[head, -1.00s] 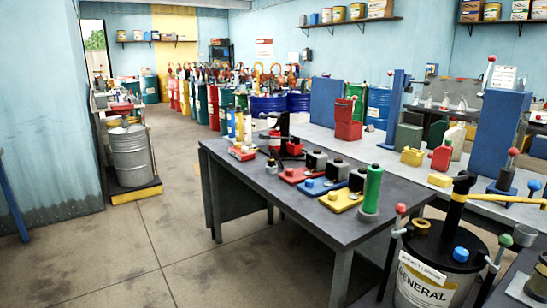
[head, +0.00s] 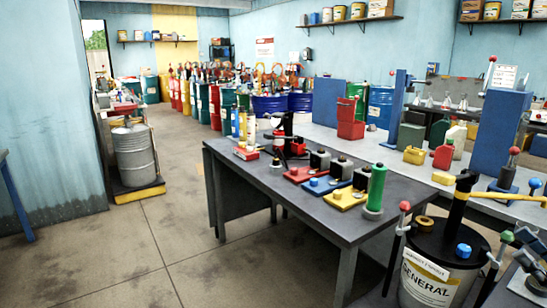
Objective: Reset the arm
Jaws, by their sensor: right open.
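My right gripper (head: 527,262) shows at the lower right edge of the head view, partly cut off by the picture's edge. It is open, and I see nothing held in it. It is beside the white drum labelled GENERAL (head: 428,284), to the right of it. A small grey cup (head: 525,236) is just above it in the picture. My left gripper is not in view.
A dark table (head: 262,188) holds red, blue and yellow blocks and a green cylinder (head: 377,186). The drum has a black lid with a pump and levers. A grey barrel (head: 136,155) stands at left. The floor (head: 165,240) at left is open.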

